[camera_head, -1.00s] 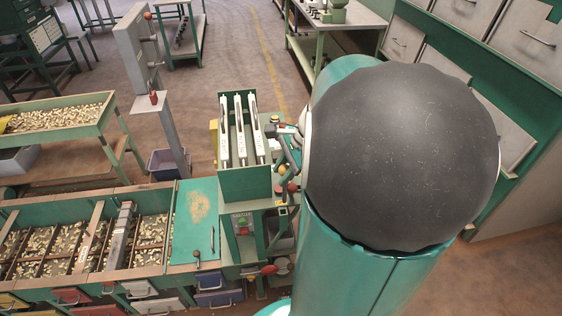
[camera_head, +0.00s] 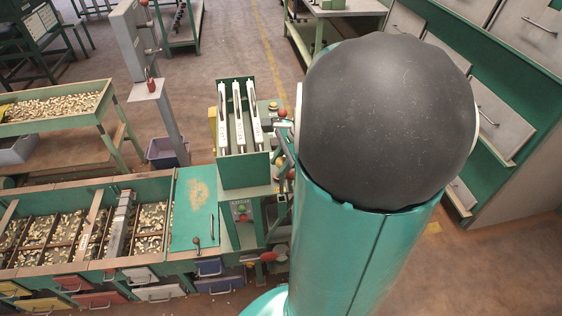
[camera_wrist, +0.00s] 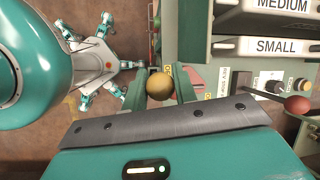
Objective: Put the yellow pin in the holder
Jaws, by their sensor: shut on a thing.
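In the wrist view, the yellow pin (camera_wrist: 159,87) shows as a round yellow knob between the two fingers of my gripper (camera_wrist: 159,84). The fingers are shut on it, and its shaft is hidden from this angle. The gripper is beside the green machine with the SMALL and MEDIUM labelled bars (camera_wrist: 265,46). In the head view my arm hides the gripper and the pin. I cannot make out the pin's holder for sure in either view.
A red-knobbed lever (camera_wrist: 297,105) and a control panel with buttons (camera_wrist: 268,82) are close to the right of the gripper. In the head view, a green box with upright white bars (camera_head: 241,172) stands beside the nut hopper bench (camera_head: 90,185). Grey drawers (camera_head: 500,120) stand at right.

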